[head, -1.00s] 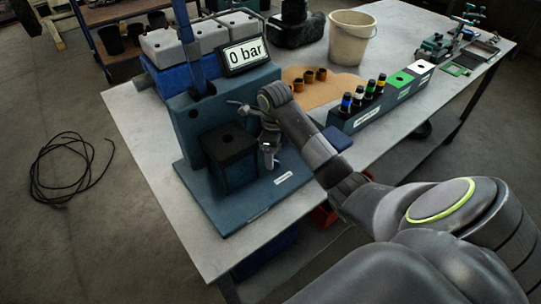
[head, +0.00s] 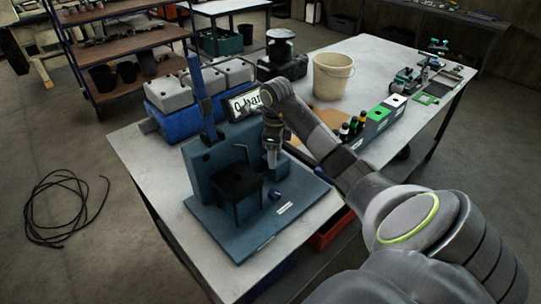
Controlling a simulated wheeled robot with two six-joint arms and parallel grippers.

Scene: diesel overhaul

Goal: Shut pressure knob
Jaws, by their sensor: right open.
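The blue test stand (head: 225,222) sits on the near end of the table, with a black square block (head: 238,184) on it. A small dark blue knob-like part (head: 274,194) is low on the stand, right of the block; I cannot tell for sure that it is the pressure knob or how it is set. My right gripper (head: 271,163) points down above this part, apart from it, open and empty. The display (head: 240,107) reads "0 bar", its right side partly hidden by my right arm. My left gripper is not in view.
White-lidded blue boxes (head: 178,122) stand behind the stand. A black cable coil (head: 62,208) lies on the floor at left.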

